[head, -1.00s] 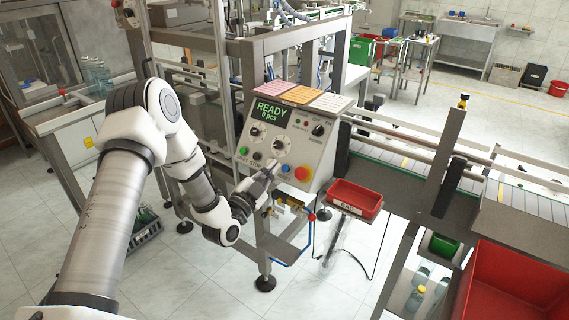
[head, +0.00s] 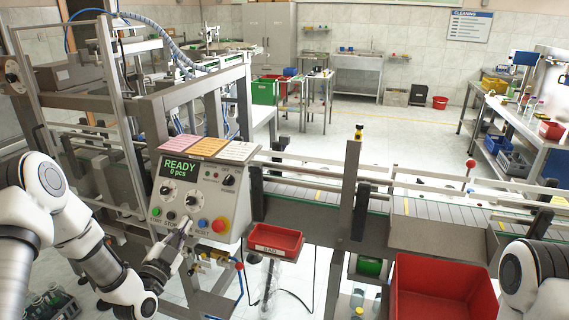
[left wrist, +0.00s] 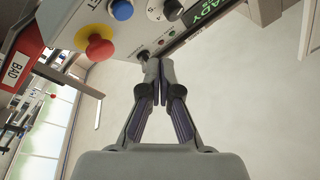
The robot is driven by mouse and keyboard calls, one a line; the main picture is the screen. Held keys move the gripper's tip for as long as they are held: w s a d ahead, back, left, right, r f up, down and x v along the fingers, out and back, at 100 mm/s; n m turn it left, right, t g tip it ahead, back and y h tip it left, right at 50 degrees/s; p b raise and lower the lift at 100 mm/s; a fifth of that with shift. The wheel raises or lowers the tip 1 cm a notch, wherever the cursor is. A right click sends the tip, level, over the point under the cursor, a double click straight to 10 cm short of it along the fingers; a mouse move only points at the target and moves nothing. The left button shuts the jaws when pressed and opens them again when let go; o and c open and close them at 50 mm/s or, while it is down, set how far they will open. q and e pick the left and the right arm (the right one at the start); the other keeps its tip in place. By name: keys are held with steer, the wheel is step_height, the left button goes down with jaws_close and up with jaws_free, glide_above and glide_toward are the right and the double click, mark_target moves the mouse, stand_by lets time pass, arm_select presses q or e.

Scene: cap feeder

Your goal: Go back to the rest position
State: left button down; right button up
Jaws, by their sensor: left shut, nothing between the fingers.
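My left gripper (head: 183,228) is shut and empty. It is at the lower front of the grey control panel (head: 236,200), below the black knobs. In the left wrist view its fingertips (left wrist: 158,65) are pressed together close to the panel face, near a dark knob or button; whether they touch it I cannot tell. The panel's screen (head: 180,168) reads READY, 0 pcs. A red mushroom button (head: 221,225) and a blue button (head: 203,222) are right of the gripper. Part of my right arm shows at the lower right; its gripper is out of view.
A red BAD tray (head: 274,241) hangs right of the panel. A large red bin (head: 445,285) stands at the lower right. The conveyor (head: 420,209) runs to the right behind them. A crate with bottles (head: 52,304) is on the floor at the lower left.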

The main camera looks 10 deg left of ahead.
arm_select(q)
steer(key=s+d+f+g+h, duration=0.1)
steer(key=s+d+f+g, duration=0.2)
steer(key=d+f, duration=0.3)
steer(key=s+d+f+m+g+h+b, duration=0.1)
steer(key=s+d+f+g, duration=0.25)
steer(key=f, duration=0.45)
steer(key=s+d+f+g+h, duration=0.1)
steer(key=s+d+f+g, duration=0.15)
steer(key=d+f, duration=0.35)
steer(key=s+f+n+g+y, duration=0.1)
steer(key=s+f+n+g, duration=0.2)
steer(key=s, duration=0.5)
steer(key=s+a+f+n+g+y, duration=0.1)
steer(key=s+f+n+g, duration=0.2)
steer(key=s, duration=0.6)
steer(key=s+f+n+g+y, duration=0.1)
steer(key=s+f+n+g, duration=0.2)
steer(key=s, duration=0.6)
steer(key=shift+s+a+f+n+g+b, duration=0.25)
steer(key=shift+f+g, duration=0.5)
steer(key=shift+g, duration=0.45)
